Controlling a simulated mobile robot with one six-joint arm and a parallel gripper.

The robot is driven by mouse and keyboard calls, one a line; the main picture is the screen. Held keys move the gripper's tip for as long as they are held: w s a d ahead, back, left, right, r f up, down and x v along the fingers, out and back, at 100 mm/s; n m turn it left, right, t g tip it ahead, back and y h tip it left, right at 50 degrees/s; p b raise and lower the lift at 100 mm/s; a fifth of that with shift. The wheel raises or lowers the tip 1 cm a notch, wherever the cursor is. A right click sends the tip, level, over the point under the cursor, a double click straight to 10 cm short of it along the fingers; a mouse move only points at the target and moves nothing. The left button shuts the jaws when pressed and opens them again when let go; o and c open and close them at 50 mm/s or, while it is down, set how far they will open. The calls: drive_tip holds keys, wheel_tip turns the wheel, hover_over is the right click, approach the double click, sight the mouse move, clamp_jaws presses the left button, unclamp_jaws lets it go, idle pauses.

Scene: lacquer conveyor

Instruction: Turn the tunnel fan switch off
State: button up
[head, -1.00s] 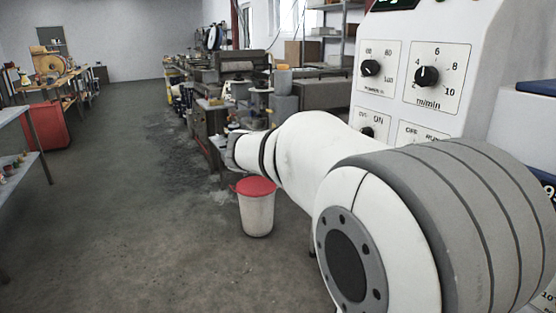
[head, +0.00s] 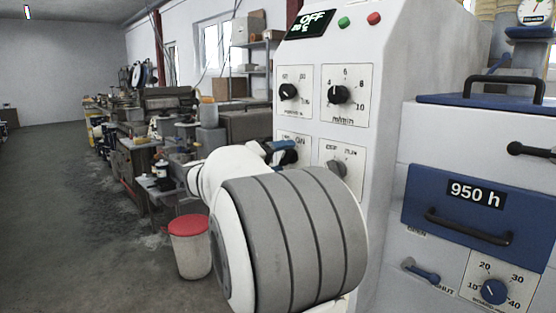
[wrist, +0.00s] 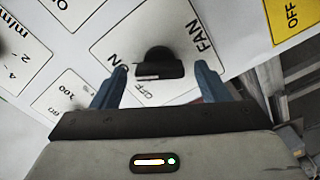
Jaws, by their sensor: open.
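The fan switch is a dark knob (wrist: 160,58) on a white plate marked FAN, ON and OFF in the wrist view. Which mark it points to is unclear. My gripper (wrist: 161,68) is open, with one blue finger on each side of the knob and gaps visible between. I cannot tell how deep the fingertips are. In the head view my gripper (head: 284,151) is at the lower left plate of the white control cabinet (head: 385,110) and hides the switch there.
Neighbouring dials, a speed knob (head: 338,94) and a smaller knob (head: 289,92), sit above. A grey knob (head: 338,169) is to the right. A blue drawer (head: 450,185) stands farther right. A red-lidded bin (head: 190,240) is on the floor at left.

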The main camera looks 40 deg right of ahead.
drive_tip(key=shift+c, duration=0.6)
drive_tip(key=c, duration=0.9)
drive_tip(key=shift+n, duration=0.4)
drive_tip(key=n+p, duration=0.1)
drive_tip(key=n, duration=0.4)
drive_tip(key=shift+p, duration=0.3)
drive_tip(key=n+p, duration=0.1)
drive_tip(key=n, duration=0.2)
drive_tip(key=shift+n+p, duration=0.4)
drive_tip(key=shift+f+n+p, duration=0.15)
drive_tip(key=shift+n+p, duration=0.55)
drive_tip(key=shift+n, duration=0.4)
